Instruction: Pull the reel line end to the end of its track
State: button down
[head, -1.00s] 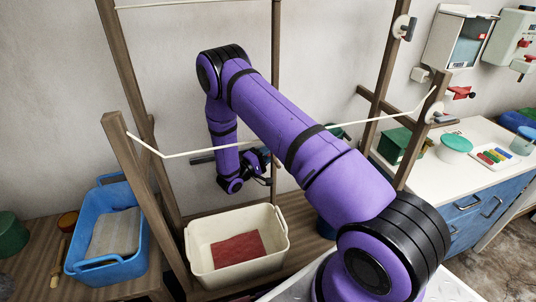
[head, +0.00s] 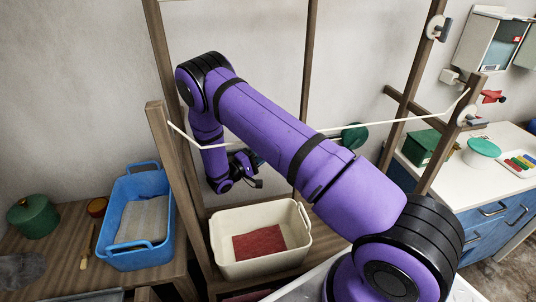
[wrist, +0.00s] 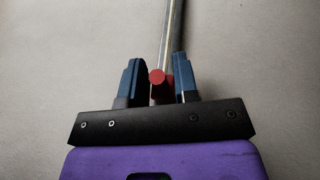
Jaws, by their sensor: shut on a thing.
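In the wrist view, a red knob (wrist: 157,77), apparently the reel line end, sits between the two dark blue fingers of my gripper (wrist: 157,62). My gripper is shut on it. A grey metal rod, apparently its track (wrist: 173,28), runs away from behind the knob toward the top of the picture. In the head view, my gripper (head: 252,164) is small, between the left post and the middle upright of a wooden frame, above the cream basin. The knob is too small or hidden there, and my arm covers most of the track.
A white line (head: 385,122) crosses the wooden frame (head: 172,190), partly behind my arm. Below stand a cream basin (head: 218,245) with a red cloth and a blue tub (head: 150,184). A white counter (head: 495,168) with a green box (head: 428,148) is at right.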

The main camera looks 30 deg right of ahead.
jog(key=shift+r, duration=0.1)
jog(key=c, duration=1.1)
grip_release()
jog(key=shift+c, duration=0.2)
